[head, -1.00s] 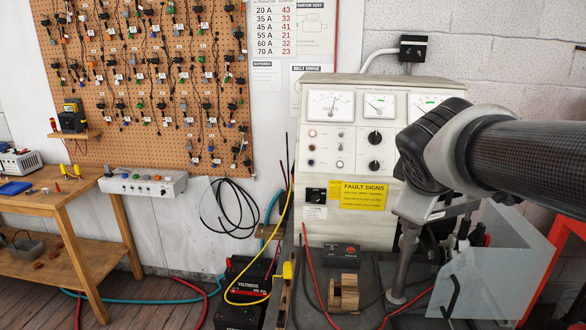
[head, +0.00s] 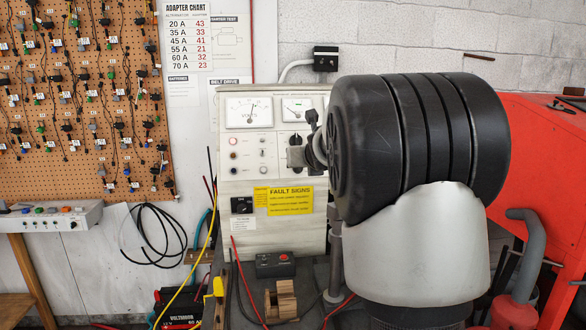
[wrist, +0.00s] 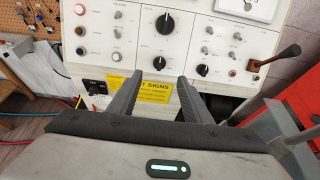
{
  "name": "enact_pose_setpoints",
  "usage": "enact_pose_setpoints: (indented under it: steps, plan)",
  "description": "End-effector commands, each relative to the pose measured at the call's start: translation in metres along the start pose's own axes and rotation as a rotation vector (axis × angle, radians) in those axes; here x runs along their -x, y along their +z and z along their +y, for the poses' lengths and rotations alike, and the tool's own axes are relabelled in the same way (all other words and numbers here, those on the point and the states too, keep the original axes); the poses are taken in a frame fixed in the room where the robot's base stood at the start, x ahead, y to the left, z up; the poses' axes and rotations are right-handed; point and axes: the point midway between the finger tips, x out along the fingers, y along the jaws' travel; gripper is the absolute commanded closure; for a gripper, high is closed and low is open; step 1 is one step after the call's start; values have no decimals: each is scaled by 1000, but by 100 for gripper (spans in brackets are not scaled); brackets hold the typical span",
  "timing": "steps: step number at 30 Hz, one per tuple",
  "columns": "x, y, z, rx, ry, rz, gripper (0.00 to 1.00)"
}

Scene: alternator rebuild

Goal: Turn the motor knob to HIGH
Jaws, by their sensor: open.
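The grey test bench panel (wrist: 120,55) fills the upper wrist view and also stands in the head view (head: 250,180). It carries several round black knobs: an upper one (wrist: 165,22), a lower one (wrist: 159,63) and one to the right (wrist: 202,70). Their labels are too small to read, so I cannot tell which is the motor knob or its setting. My gripper (wrist: 160,77) is open and empty, pointing at the panel. The lower knob shows between and just beyond its fingertips; I see no clear contact. In the head view, my arm hides the panel's right part.
A yellow fault signs label (head: 290,200) is below the knobs. A red cabinet (head: 540,150) stands at right. A small black box (head: 275,264) and a wooden block (head: 281,300) lie in front.

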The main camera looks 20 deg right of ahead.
Motion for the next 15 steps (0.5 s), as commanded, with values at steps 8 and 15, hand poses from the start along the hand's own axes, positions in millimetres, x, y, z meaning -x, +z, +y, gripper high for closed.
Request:
enact_pose_setpoints:
  steps: [8, 15]
  plan:
    - [-63, 0, 0, -1, 1, 2, 55]
    - [-104, 1, 0, -2, 0, 1, 55]
